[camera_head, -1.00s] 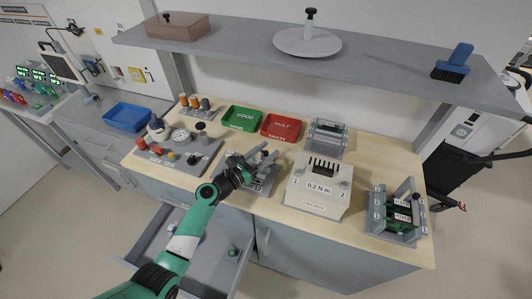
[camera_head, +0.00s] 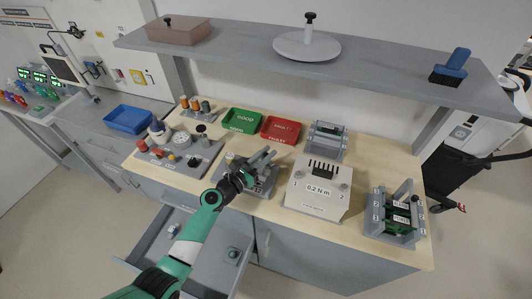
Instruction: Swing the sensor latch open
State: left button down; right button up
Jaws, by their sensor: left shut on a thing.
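A small grey fixture (camera_head: 266,186) with a dark number label stands at the bench's front edge, left of the white torque box. Grey bars stick up at an angle from its top, and the sensor latch (camera_head: 262,157) seems to be among them. My left gripper (camera_head: 245,176) reaches in from the lower left and is shut on the latch at the fixture's left side. The fingertips and the exact grip are small and partly hidden by the gripper. My right gripper is not in view.
A white box marked 0.2 N m (camera_head: 318,190) stands close on the right. Green (camera_head: 243,120) and red (camera_head: 281,129) trays lie behind. A grey panel with knobs (camera_head: 178,150) is on the left. An open drawer (camera_head: 200,245) is below my arm; a shelf (camera_head: 380,68) hangs above.

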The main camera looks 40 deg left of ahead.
pick_arm(q)
jog(key=n+y, duration=0.1)
jog(key=n+y+p, duration=0.1)
jog(key=y, duration=0.1)
jog(key=shift+w+d+r+p, duration=0.1)
jog(key=shift+w+d+p, duration=0.1)
jog(key=shift+p, duration=0.1)
jog(key=shift+w+n+g+y, duration=0.15)
jog(key=shift+n+g+y, duration=0.45)
jog(key=shift+y, duration=0.5)
jog(key=shift+w+a+n+g+y, duration=0.1)
jog(key=shift+n+g+y, duration=0.2)
jog(key=shift+n+y, duration=0.6)
jog(key=shift+w+a+n+g+y+b, duration=0.1)
jog(key=shift+n+g+y+b, duration=0.45)
jog(key=shift+y, duration=0.65)
jog(key=shift+n+g+y, duration=0.25)
jog(key=shift+n+y, duration=0.05)
jog(key=shift+n, duration=0.05)
jog(key=c, duration=0.8)
grip_release()
jog(key=shift+o, duration=0.2)
